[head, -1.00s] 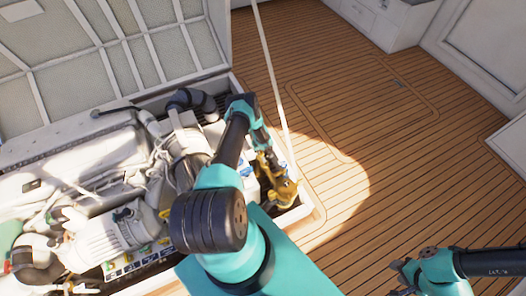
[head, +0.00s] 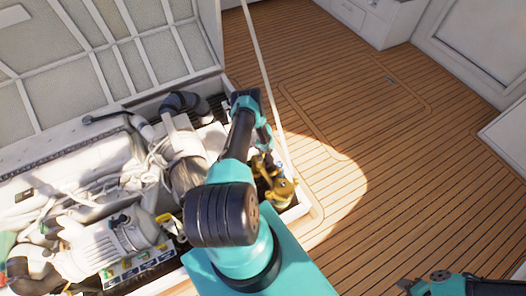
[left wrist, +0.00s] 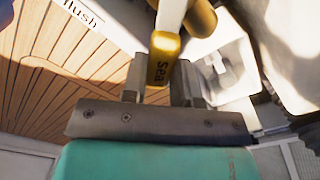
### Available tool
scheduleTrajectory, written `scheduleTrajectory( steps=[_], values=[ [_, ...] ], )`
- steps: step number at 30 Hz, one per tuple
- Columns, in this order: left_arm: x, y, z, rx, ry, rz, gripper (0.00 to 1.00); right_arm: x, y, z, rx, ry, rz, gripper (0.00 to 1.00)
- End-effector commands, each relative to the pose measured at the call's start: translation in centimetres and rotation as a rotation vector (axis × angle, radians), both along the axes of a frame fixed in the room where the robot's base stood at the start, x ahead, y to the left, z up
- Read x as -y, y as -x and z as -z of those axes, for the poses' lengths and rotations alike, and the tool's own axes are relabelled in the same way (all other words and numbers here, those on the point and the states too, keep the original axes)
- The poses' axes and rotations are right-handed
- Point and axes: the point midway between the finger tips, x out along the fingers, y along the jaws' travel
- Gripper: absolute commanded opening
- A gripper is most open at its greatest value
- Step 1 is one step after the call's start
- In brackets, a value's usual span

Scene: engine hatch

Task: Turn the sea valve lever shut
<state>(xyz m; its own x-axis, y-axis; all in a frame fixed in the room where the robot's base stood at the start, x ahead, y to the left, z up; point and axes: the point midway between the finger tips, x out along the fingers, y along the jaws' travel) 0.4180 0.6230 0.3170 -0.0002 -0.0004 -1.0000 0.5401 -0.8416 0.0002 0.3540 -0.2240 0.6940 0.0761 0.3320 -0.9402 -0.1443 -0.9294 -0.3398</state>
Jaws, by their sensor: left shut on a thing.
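The sea valve lever (left wrist: 163,62) shows in the left wrist view as a yellow handle end marked "sea" on a pale shaft. My left gripper (left wrist: 158,88) is shut on this yellow end, with one finger on each side. In the head view the brass valve (head: 282,190) sits at the right corner of the open engine hatch, and my left gripper (head: 263,160) is just behind it, partly hidden by my own arm. The lever cannot be made out clearly there. My right gripper (head: 408,286) is at the bottom right edge, mostly cut off, away from the hatch.
The engine bay holds a pale engine (head: 70,170), hoses and a motor (head: 118,235) left of my arm. A thin white pole (head: 262,60) rises beside the valve. A tag reading "flush" (left wrist: 78,12) shows in the left wrist view. The wooden deck (head: 400,170) is clear.

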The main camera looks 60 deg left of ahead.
Motion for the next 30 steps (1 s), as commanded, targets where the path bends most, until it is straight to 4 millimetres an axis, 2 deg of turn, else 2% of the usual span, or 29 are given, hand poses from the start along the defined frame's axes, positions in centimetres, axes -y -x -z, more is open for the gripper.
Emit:
scheduleTrajectory(
  steps=[18,30],
  values=[
    [3.1,-1.0,0.0,0.001,0.0,0.552,0.0,0.0,0.0,0.0,0.0,0.0,0.0,0.43],
    [4.0,-1.0,-0.1,0.002,-0.001,0.701,0.0,0.0,0.0,0.0,0.0,0.0,0.0,0.43]
  ],
)
